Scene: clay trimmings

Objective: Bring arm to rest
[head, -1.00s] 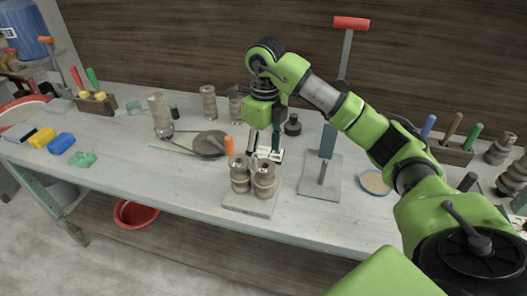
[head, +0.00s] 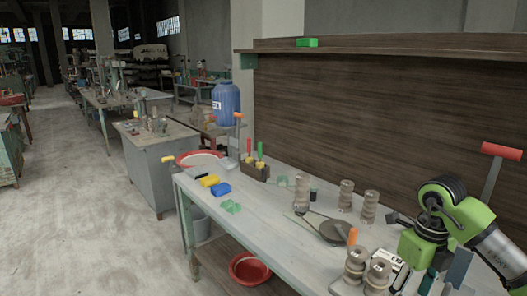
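My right gripper (head: 414,277) is at the lower right of the head view, above the workbench (head: 262,215), pointing down. Its two dark fingers stand apart, with nothing seen between them. The fingertips are partly lost against the bench and the things behind. The green arm runs from it off the right edge. Just left of the fingers stand ribbed clay-coloured pieces (head: 354,266), with a white card (head: 388,262) close by. My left gripper is not in view.
A red-handled tool (head: 501,151) stands behind the arm. Ribbed cylinders (head: 345,195), a grey disc (head: 335,232), coloured blocks (head: 220,189) and a tool holder (head: 256,170) are on the bench. A red bowl (head: 249,268) sits below. Open floor (head: 75,220) lies left.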

